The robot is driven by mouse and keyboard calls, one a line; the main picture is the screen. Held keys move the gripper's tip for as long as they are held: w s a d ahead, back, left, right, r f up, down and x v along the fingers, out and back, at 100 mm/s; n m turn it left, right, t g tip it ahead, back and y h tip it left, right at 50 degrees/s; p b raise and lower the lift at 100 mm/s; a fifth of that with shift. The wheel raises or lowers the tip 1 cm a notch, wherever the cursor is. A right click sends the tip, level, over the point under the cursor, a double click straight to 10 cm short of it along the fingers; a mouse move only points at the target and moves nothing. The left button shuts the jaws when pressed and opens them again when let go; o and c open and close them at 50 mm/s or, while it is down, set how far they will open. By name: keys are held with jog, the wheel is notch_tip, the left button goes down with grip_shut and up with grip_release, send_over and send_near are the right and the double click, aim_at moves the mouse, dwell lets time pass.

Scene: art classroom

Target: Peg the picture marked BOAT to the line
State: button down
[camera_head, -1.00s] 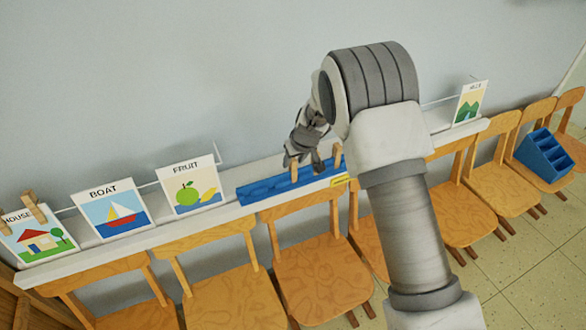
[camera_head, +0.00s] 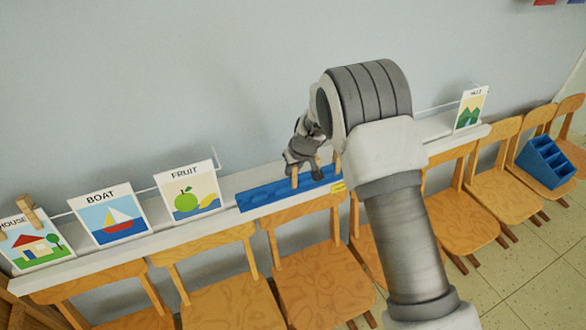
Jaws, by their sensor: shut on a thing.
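The BOAT picture (camera_head: 108,216), a white card with a sailboat, stands against the line above the white ledge, between the HOUSE and FRUIT pictures. No peg shows on its top edge. The line (camera_head: 145,190) runs along the wall behind the pictures. My gripper (camera_head: 305,174) is right of the BOAT picture, low over the blue peg tray (camera_head: 262,197). It is shut on what looks like a wooden peg (camera_head: 295,179); the grip itself is small and partly hidden by the fingers. Another wooden peg (camera_head: 338,162) stands in the tray, partly behind my arm.
The HOUSE picture (camera_head: 36,243) has wooden pegs (camera_head: 28,211) at its top. The FRUIT picture (camera_head: 187,190) stands between BOAT and the tray. A HILLS-like picture (camera_head: 470,108) is far right. Wooden chairs (camera_head: 210,285) line the ledge's front; a blue caddy (camera_head: 546,160) sits on one.

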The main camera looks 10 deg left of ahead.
jog(key=shift+r+p, duration=1.4)
jog(key=shift+r, duration=1.7)
jog(key=shift+s+d+r+b, duration=0.25)
jog(key=shift+s+d+b, duration=0.25)
jog(key=shift+s+d, duration=0.4)
jog(key=shift+s+d+r+b, duration=0.2)
jog(key=shift+s+d+b, duration=0.35)
jog(key=shift+s, duration=0.55)
